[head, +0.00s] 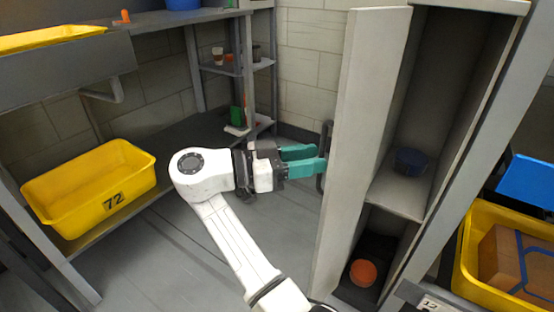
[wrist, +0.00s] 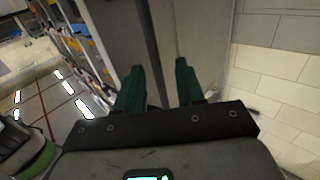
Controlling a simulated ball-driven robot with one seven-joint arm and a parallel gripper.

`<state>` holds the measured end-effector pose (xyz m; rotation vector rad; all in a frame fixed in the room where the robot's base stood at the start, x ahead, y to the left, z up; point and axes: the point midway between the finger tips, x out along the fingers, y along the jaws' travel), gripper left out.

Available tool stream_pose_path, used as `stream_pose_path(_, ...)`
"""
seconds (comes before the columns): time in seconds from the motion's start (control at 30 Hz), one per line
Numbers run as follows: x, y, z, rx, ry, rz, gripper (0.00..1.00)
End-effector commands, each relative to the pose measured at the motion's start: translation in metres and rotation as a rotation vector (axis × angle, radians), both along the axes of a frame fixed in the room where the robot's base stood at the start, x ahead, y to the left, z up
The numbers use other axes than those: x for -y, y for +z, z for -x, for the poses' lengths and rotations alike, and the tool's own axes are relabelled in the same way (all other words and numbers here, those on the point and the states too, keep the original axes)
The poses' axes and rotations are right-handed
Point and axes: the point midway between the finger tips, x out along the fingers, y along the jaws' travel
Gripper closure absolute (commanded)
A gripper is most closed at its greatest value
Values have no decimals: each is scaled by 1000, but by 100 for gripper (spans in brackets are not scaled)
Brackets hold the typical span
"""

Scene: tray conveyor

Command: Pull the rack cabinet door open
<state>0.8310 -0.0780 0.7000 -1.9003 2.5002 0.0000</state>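The rack cabinet door (head: 362,130) is a tall pale grey panel that stands swung open, showing the cabinet's inside. Its dark handle (head: 326,140) is on the face turned toward my gripper. My gripper (head: 320,158) has teal fingers that reach to the handle from the left. In the wrist view the fingers (wrist: 159,66) are spread apart. The dark handle bar (wrist: 150,45) runs between them, with a gap visible on the right finger's side. Contact with the left finger is hard to tell.
Inside the cabinet (head: 400,195) are a dark blue bowl (head: 411,161) on a shelf and an orange ball (head: 363,273) below. A yellow bin (head: 92,190) marked 72 stands on a low shelf at left. Another yellow bin (head: 480,232) holds a box at right.

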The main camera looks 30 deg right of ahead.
Motion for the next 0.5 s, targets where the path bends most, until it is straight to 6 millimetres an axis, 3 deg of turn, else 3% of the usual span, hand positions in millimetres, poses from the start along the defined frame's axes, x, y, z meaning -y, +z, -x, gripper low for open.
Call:
stream_pose_path(0.2, -37, 1, -11, -2, 5, -4, 62)
stream_pose_path(0.5, -70, 0, -21, 0, -2, -3, 62)
